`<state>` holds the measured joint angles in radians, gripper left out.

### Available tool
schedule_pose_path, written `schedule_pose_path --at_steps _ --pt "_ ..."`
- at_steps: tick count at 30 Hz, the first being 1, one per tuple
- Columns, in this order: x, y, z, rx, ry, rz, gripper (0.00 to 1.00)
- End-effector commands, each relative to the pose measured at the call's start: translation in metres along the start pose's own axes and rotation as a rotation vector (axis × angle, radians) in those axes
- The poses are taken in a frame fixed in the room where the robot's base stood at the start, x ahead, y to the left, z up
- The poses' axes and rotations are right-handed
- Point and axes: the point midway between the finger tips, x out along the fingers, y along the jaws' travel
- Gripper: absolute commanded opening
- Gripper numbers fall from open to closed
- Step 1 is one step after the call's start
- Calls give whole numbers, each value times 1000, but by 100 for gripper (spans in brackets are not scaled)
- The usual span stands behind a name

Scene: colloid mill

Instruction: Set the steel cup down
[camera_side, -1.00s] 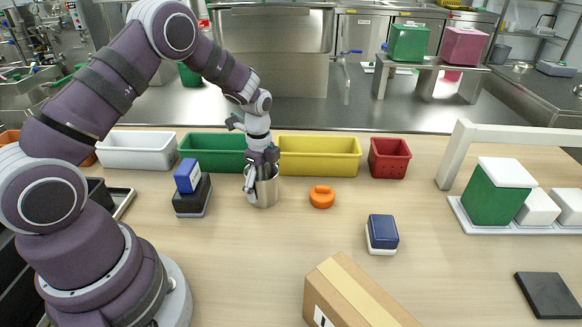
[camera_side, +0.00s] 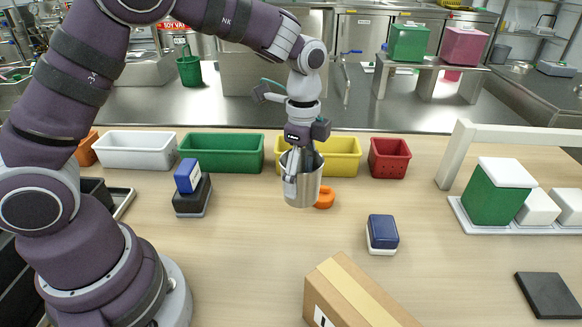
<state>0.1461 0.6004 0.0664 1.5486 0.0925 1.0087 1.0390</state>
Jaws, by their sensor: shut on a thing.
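The steel cup (camera_side: 304,186) is a shiny open cylinder, upright, in the middle of the side view. My gripper (camera_side: 300,160) points down from above and is shut on the cup's wall on the left, with finger parts at its rim and inside its mouth. The cup looks raised above the wooden table, though the gap below it is hard to judge. It partly hides the orange knobbed piece (camera_side: 325,197) behind it.
White (camera_side: 136,150), green (camera_side: 222,153), yellow (camera_side: 343,157) and red (camera_side: 389,158) bins line the back. A blue-and-black block (camera_side: 192,192) stands left, a blue-and-white block (camera_side: 382,233) right. A cardboard box (camera_side: 352,295) lies in front. Bare table is between them.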

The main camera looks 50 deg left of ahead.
Motion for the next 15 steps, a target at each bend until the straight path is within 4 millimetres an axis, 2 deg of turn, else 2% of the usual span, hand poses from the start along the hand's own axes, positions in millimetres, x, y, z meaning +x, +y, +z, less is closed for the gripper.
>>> schedule_pose_path --at_steps 1,3,5,15 --pt "1 10 -15 2 -1 3 25" --pt "2 21 -29 -12 -2 7 25" --pt "8 27 -36 -22 -5 10 25" --pt "74 28 -38 -31 -6 13 24"
